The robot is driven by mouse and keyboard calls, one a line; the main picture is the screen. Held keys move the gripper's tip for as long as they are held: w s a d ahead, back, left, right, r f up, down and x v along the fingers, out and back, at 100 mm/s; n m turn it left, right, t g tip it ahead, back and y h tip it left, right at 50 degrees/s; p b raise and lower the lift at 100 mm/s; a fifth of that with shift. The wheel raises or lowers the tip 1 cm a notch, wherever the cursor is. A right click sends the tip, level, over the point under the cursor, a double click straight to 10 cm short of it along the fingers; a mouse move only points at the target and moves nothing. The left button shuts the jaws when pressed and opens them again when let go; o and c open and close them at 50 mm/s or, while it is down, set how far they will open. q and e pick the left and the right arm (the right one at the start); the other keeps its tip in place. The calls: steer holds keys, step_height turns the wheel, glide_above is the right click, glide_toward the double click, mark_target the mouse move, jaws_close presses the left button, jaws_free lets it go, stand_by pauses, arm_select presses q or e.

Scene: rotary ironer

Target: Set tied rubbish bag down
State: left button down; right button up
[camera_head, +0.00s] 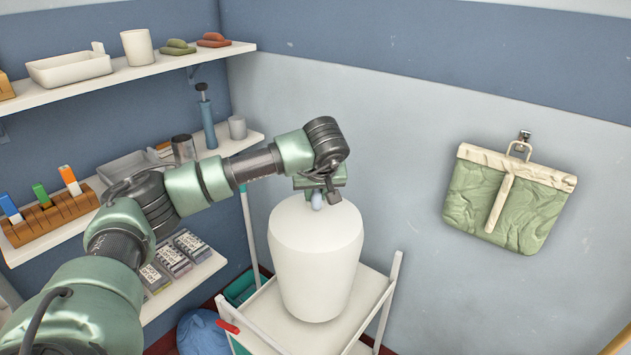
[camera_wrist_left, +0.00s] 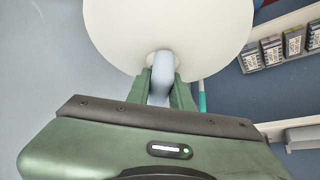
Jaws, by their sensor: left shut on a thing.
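The tied rubbish bag (camera_head: 314,262) is a smooth white rounded body, narrower at the bottom, with a short blue-grey neck on top. My left gripper (camera_head: 317,197) is above it and shut on that neck. The left wrist view shows the neck between the two green fingers (camera_wrist_left: 160,85) and the white bag (camera_wrist_left: 165,30) beyond them. The bag hangs upright over or on the white cart (camera_head: 265,316). Its base overlaps the cart top, and I cannot tell whether they touch. My right gripper is out of view.
Wall shelves (camera_head: 150,68) with small goods stand at left, behind my left arm. A green cloth bag (camera_head: 510,200) hangs on the right wall. A blue crumpled bag (camera_head: 203,333) lies low by the cart. The cart has upright posts (camera_head: 388,300) at right.

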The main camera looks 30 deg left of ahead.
mark_target(316, 206)
arm_select(q)
steer(key=shift+f+p, duration=0.35)
steer(key=shift+f, duration=1.55)
steer(key=c, duration=1.2)
jaws_free()
steer(key=shift+s+f, duration=0.1)
steer(key=shift+c, duration=0.2)
steer(key=shift+d, duration=0.1)
steer(key=b+v, duration=0.2)
steer(key=v, duration=1)
